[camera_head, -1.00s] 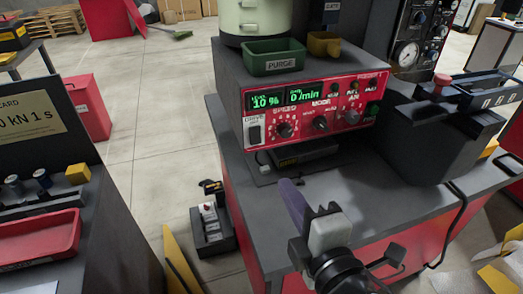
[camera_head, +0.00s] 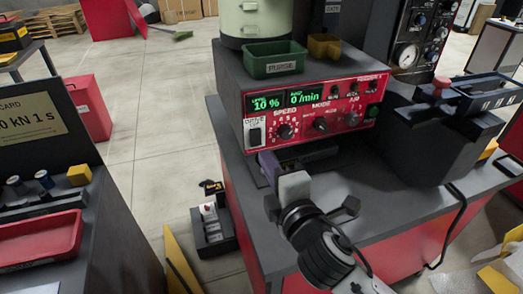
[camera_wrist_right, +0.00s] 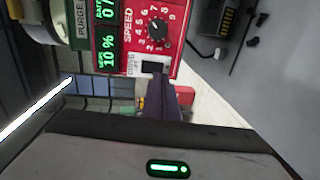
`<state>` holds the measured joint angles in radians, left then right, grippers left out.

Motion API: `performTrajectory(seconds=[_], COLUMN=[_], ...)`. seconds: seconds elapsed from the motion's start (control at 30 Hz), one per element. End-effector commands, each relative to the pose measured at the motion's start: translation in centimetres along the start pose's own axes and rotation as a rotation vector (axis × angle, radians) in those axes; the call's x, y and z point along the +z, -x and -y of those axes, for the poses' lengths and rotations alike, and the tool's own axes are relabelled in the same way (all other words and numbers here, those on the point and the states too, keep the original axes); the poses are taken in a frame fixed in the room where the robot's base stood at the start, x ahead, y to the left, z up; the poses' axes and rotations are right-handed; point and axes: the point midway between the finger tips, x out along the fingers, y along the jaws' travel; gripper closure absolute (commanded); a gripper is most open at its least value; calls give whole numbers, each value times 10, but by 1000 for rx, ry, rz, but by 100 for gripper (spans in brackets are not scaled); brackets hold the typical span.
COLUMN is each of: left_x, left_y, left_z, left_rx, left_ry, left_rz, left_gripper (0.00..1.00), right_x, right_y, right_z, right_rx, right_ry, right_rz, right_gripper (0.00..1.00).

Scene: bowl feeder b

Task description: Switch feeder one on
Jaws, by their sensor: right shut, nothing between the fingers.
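The feeder's red control panel (camera_head: 315,112) faces me on a grey box. Its lit green displays read 10 % and 0/min. A small black and white rocker switch (camera_head: 255,136) sits at the panel's lower left; it also shows in the right wrist view (camera_wrist_right: 155,67). My right gripper (camera_head: 266,160) is shut and empty, its purple fingertips just below the switch. In the right wrist view the fingers (camera_wrist_right: 161,98) point at the switch, their tips at its edge. I cannot tell whether they touch it. My left gripper is not in view.
Knobs (camera_head: 320,125) line the panel to the right of the switch. A green purge bin (camera_head: 275,60) and a yellow cup (camera_head: 324,46) stand on top. A dark box with a red button (camera_head: 442,82) stands at the right. The bench top (camera_head: 400,200) in front is partly clear.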

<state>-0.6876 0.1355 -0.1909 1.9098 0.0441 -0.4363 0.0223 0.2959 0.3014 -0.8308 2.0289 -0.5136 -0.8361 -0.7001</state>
Motion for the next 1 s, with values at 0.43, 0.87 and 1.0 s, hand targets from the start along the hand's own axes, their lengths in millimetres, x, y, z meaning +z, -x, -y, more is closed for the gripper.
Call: performTrajectory(seconds=[0.43,0.87,1.0], left_x=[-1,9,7], left_y=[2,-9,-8], left_z=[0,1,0], left_rx=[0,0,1], left_ry=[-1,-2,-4], left_rz=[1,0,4], left_gripper=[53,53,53], right_x=[0,0,0], right_y=[-43,-46,-47], right_z=[0,7,1], right_rx=[0,26,39], right_ry=[0,-3,-2], right_rz=[0,1,0], right_gripper=[100,100,100])
